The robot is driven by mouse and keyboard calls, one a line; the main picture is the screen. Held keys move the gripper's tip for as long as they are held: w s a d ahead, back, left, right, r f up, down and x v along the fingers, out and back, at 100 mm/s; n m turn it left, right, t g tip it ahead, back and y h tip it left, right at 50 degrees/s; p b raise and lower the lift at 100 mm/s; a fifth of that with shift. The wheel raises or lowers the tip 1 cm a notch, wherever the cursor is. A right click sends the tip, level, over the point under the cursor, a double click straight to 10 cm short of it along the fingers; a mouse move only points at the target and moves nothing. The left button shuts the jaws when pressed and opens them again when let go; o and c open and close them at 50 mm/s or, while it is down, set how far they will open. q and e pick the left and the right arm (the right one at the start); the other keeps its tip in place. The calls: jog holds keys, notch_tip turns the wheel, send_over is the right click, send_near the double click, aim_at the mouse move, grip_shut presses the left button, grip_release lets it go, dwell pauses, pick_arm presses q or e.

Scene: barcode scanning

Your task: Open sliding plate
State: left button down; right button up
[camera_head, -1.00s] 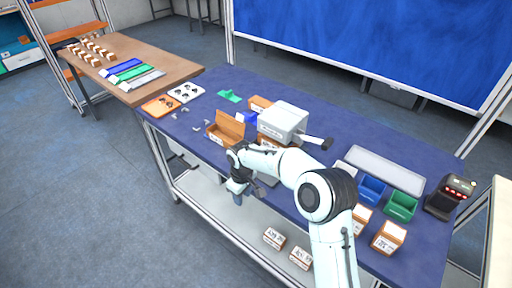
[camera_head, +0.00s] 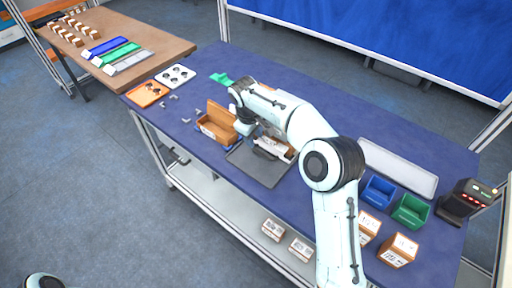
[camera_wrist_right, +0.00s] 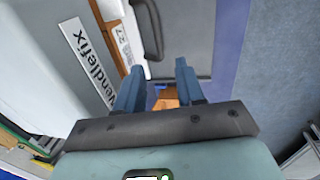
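My right gripper (camera_head: 243,128) is over the table beside the open brown box (camera_head: 214,126). In the right wrist view its two blue fingers (camera_wrist_right: 158,82) are apart, with nothing held between them. An orange-brown thing shows beyond and between them. A flat grey plate (camera_wrist_right: 190,45) with a dark handle (camera_wrist_right: 152,30) lies past the fingertips. In the head view the dark grey plate (camera_head: 254,168) lies on the table, partly under my arm. A light grey housing with black lettering (camera_wrist_right: 50,60) is left of the fingers; my arm mostly hides it in the head view. My left gripper does not show.
Blue (camera_head: 378,192) and green (camera_head: 411,210) bins, a pale tray (camera_head: 398,166), small boxes (camera_head: 398,250) and a black device (camera_head: 466,202) stand at the right. An orange tray (camera_head: 147,95) and a white tray (camera_head: 175,76) are at the left end.

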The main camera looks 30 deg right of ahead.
aim_at(257, 150)
jog(key=f, duration=0.4)
jog(key=d+f, duration=0.1)
jog(key=f, duration=0.1)
jog(key=shift+w+d+f, duration=0.1)
jog(key=shift+w+f, duration=0.25)
jog(key=shift+f, duration=0.05)
grip_shut()
